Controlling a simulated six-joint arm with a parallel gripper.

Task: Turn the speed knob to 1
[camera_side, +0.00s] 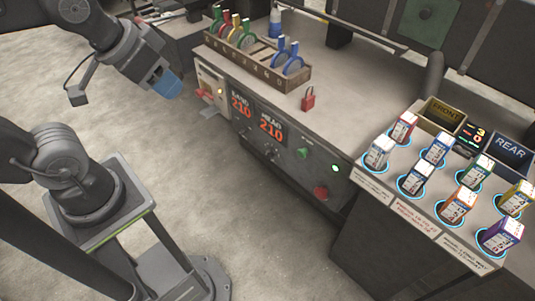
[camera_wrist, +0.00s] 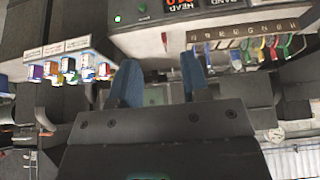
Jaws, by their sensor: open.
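The front panel (camera_side: 285,140) of the machine bench carries two red displays, BAND (camera_side: 241,106) and HEAD (camera_side: 271,128), each reading 210. Small dark knobs (camera_side: 270,151) sit below these displays. No speed label or dial marking is readable, so I cannot tell which knob is the speed knob or where it points. My gripper (camera_side: 167,88) hangs in the air left of the bench, apart from the panel. In the wrist view my gripper (camera_wrist: 160,85) shows two blue fingers spread with nothing between them; the panel appears upside down beyond them.
A wooden rack (camera_side: 258,62) with coloured handled tools and a red padlock (camera_side: 308,98) are on the bench top. A green button (camera_side: 303,153) and red button (camera_side: 320,193) are on the panel. Several coloured boxes stand on the right-hand counter (camera_side: 405,205). Floor before the panel is clear.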

